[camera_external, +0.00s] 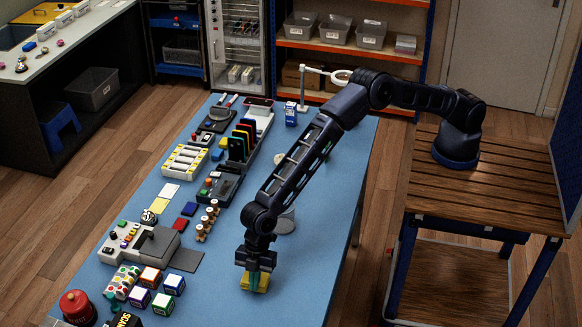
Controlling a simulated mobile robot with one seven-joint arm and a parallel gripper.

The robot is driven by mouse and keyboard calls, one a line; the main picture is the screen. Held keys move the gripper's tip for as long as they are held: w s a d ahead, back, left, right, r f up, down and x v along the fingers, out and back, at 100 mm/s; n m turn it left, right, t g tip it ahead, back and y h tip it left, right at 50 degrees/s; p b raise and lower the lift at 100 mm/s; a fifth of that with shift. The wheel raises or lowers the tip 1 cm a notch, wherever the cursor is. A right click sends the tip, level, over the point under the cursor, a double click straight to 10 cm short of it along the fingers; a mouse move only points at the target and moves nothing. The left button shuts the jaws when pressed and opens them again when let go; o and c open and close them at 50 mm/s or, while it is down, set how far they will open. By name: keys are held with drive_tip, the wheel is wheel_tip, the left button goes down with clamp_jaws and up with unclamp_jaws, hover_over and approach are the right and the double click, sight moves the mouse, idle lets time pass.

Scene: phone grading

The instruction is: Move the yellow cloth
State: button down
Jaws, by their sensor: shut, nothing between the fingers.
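My gripper (254,281) points straight down over the right front part of the blue table (315,215). Its fingers are shut with nothing held between them. A small yellow item (263,284) lies right at the fingertips, partly hidden behind them; it may be the folded yellow cloth. I cannot tell whether the fingers touch it. A flat pale yellow piece (159,206) lies farther left on the table, beside a white flat piece (169,190); it could also be a cloth or a paper.
Coloured cubes (163,303), a red round container (77,307) and a grey device (158,243) stand left of my gripper. Wooden figures (207,220) and a rack of phones (239,142) stand farther back. The table right of my gripper is clear.

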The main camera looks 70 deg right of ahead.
drive_tip(key=d, duration=1.1)
drive_tip(key=shift+a, duration=0.1)
